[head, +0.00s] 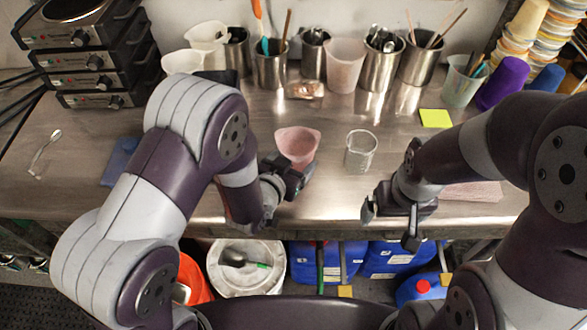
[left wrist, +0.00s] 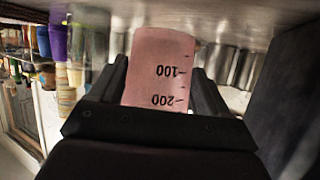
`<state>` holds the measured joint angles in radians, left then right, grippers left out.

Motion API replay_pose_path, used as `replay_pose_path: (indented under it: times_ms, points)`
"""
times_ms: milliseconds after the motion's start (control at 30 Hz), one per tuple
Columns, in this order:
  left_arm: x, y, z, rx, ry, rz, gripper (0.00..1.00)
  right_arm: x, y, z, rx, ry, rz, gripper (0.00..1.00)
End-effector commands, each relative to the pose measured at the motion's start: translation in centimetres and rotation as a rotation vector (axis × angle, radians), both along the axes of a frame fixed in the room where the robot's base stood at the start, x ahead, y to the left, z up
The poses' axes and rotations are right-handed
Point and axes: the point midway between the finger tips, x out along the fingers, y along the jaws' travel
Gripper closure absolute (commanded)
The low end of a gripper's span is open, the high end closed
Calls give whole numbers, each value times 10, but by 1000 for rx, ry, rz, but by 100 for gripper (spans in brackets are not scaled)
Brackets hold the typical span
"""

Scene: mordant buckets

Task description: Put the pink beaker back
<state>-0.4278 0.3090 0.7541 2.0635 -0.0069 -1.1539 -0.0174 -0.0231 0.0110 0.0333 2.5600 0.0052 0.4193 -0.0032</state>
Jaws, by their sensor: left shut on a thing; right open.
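The pink beaker (head: 297,146) is upright at the middle of the steel table in the head view. My left gripper (head: 286,176) is shut on it from the near side. In the left wrist view the pink beaker (left wrist: 162,72) sits between the two dark fingers, with its 100 and 200 marks upside down. Whether its base touches the table cannot be told. My right gripper (head: 392,212) is open and empty over the table's front edge. A clear beaker (head: 360,150) stands between the two grippers, apart from both.
Steel pots of utensils (head: 270,65) and a large pale beaker (head: 345,65) line the back. Stacked hot plates (head: 85,50) stand at the back left. A blue cloth (head: 120,162), a spoon (head: 45,152) and a yellow note (head: 435,118) lie on the table. Blue jugs (head: 390,258) stand below.

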Motion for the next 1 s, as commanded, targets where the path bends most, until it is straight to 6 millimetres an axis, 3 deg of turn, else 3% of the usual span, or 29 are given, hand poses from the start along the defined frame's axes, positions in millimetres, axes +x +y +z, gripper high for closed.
replay_pose_path:
  times_ms: [100,167,533,567,600,633,900,1000]
  points:
    - [-1,0,-24,2,6,-1,62,0,0,1,0,0,0,2]
    - [-1,0,-30,1,4,-1,62,0,0,1,0,0,0,2]
    - [-1,0,-36,1,1,0,62,0,0,-4,0,0,0,2]
    - [-1,0,-36,1,1,0,20,0,0,-4,0,0,0,2]
    - [-1,0,-35,1,1,0,7,0,0,-3,0,0,0,2]
    - [-1,0,-35,1,1,0,0,0,0,-3,0,0,0,2]
    - [-1,0,-28,1,1,0,0,0,0,3,0,0,0,2]
    - [-11,4,-26,1,1,0,0,0,0,-1,0,0,0,2]
